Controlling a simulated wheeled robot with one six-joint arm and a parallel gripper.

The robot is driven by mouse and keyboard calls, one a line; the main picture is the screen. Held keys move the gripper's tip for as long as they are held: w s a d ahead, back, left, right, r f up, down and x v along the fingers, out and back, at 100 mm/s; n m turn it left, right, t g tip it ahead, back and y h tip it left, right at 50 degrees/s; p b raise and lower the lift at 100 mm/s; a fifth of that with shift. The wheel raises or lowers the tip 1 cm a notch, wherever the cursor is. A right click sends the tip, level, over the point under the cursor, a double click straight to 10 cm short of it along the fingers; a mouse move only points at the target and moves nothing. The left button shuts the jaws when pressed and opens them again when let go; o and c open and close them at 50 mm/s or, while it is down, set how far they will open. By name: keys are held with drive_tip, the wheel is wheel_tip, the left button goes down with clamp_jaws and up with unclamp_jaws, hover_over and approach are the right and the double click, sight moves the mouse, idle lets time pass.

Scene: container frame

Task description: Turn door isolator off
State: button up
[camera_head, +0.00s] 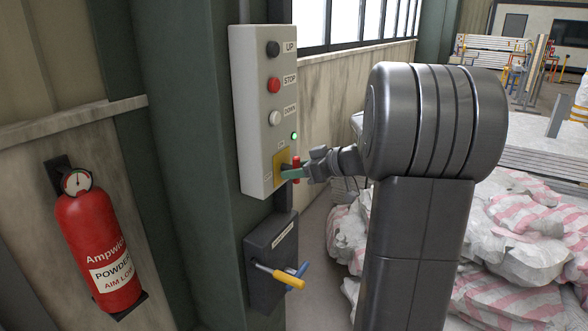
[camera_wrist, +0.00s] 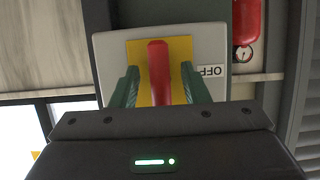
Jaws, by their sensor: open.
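The door isolator is a red handle (camera_head: 296,168) on a yellow plate (camera_head: 281,158) low on the pale control box (camera_head: 252,110). A green lamp (camera_head: 295,136) on the box is lit. In the wrist view the red handle (camera_wrist: 158,72) points straight up and down in the picture, with an upside-down OFF label (camera_wrist: 211,71) right of the plate. My gripper (camera_head: 289,174) is at the handle. Its green fingers stand open, one on each side of the handle, with a visible gap to it. The handle's lower end is hidden behind my gripper body.
Above the isolator are the UP, STOP (camera_head: 273,85) and DOWN buttons. A dark box (camera_head: 270,260) with yellow and blue levers hangs below. A red fire extinguisher (camera_head: 97,245) is on the wall at left. Piled sacks (camera_head: 520,235) lie at right behind my arm.

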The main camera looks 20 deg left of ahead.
drive_tip(key=shift+a+f, duration=0.15)
drive_tip(key=shift+a, duration=0.3)
drive_tip(key=shift+c, duration=0.2)
clamp_jaws()
